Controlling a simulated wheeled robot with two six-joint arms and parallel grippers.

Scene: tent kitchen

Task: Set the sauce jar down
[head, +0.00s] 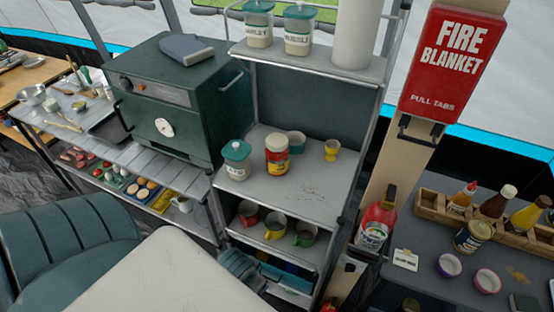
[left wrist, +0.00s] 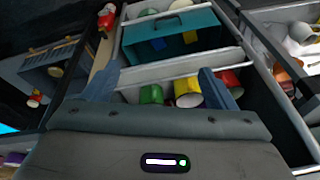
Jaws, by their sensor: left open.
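I cannot make out the sauce jar in the left wrist view. My right gripper is not in view.
A fire extinguisher (head: 376,222) stands right of the rack. A dark oven (head: 180,100) is at left.

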